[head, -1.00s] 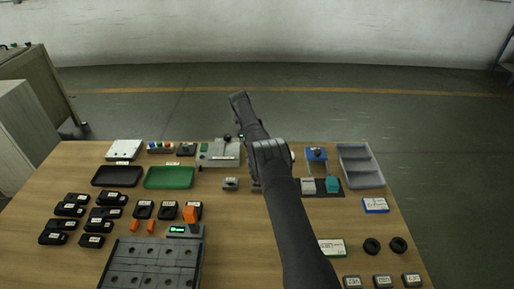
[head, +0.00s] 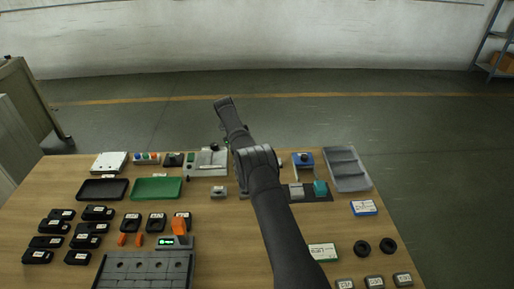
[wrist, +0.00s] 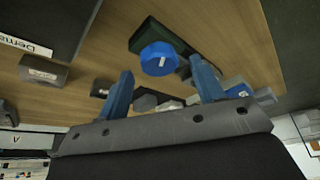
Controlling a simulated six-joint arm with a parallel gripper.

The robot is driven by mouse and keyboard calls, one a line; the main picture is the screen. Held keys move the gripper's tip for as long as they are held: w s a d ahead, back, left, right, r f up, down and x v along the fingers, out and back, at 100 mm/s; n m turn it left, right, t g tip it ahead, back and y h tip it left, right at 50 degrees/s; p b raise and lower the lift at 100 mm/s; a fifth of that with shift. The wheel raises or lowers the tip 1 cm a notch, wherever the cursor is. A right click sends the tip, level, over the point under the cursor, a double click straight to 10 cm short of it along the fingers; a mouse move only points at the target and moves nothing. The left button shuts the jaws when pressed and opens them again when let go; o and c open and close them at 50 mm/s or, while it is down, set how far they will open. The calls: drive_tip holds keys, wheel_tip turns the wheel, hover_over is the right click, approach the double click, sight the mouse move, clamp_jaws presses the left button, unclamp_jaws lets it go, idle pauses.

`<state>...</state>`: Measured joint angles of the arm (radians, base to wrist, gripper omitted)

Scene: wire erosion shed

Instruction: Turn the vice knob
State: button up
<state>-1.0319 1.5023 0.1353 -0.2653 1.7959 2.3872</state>
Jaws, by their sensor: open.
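In the wrist view, a round blue knob (wrist: 160,60) with a white mark on its face sits on a dark green block (wrist: 150,35). My gripper (wrist: 164,78) shows there as two blue fingers held wide apart. The knob shows beyond and between the fingertips, apart from both; nothing is held. In the head view, my arm reaches over the back of the table, and its links hide the fingers. A grey vice-like fixture (head: 207,164) lies just left of the arm. I cannot match the blue knob surely to a thing in the head view.
A green tray (head: 156,188) and a black tray (head: 103,190) lie left of the arm. In the wrist view, small grey blocks (wrist: 145,102) lie near the fingers.

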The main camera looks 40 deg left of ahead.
drive_tip(key=r, duration=0.2)
drive_tip(key=d+r, duration=0.1)
drive_tip(key=shift+w+r, duration=0.2)
drive_tip(key=shift+r, duration=0.2)
drive_tip(key=w+d+r, duration=0.4)
drive_tip(key=d+r, duration=0.2)
drive_tip(key=d, duration=0.3)
drive_tip(key=shift+d, duration=0.4)
drive_tip(key=shift+a, duration=0.1)
drive_tip(key=s+a+f, duration=0.1)
drive_tip(key=a+f, duration=0.1)
drive_tip(key=a, duration=0.1)
drive_tip(key=s+a+f, duration=0.1)
drive_tip(key=a+f, duration=0.1)
drive_tip(key=a, duration=0.1)
drive_tip(key=s+a+f, duration=0.2)
drive_tip(key=a, duration=0.2)
drive_tip(key=shift+s+f, duration=0.1)
drive_tip(key=shift+f, duration=0.2)
drive_tip(key=shift+s+a+f, duration=0.1)
drive_tip(key=shift+a+f, duration=0.15)
drive_tip(key=shift+f, duration=1.75)
drive_tip(key=shift+r, duration=0.1)
